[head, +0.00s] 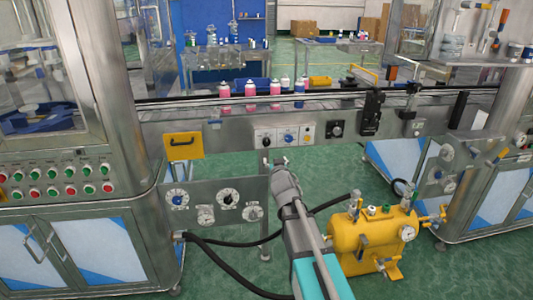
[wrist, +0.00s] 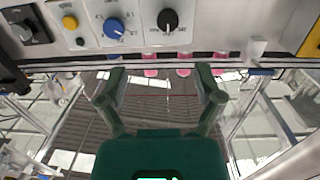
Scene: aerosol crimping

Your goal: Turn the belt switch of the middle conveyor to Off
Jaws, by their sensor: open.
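The middle conveyor (head: 400,106) carries a row of controls on its front rail. From left to right in the head view these are a white plate with a black knob (head: 265,137), one with a blue knob (head: 290,138), a small yellow button (head: 307,131) and a dark round knob (head: 336,129). The wrist view shows them in reverse order: black knob (wrist: 168,20), blue knob (wrist: 114,28), yellow button (wrist: 70,22). Their labels are too small to read, so I cannot tell which is the belt switch. My gripper (wrist: 160,82) is open and empty, below and apart from the knobs.
Pink cans (head: 250,89) stand on the conveyor. A yellow handled plate (head: 183,145) is left of the controls. A lower dial panel (head: 228,199) and a yellow tank (head: 372,238) flank my arm. Black hoses (head: 220,265) lie on the green floor.

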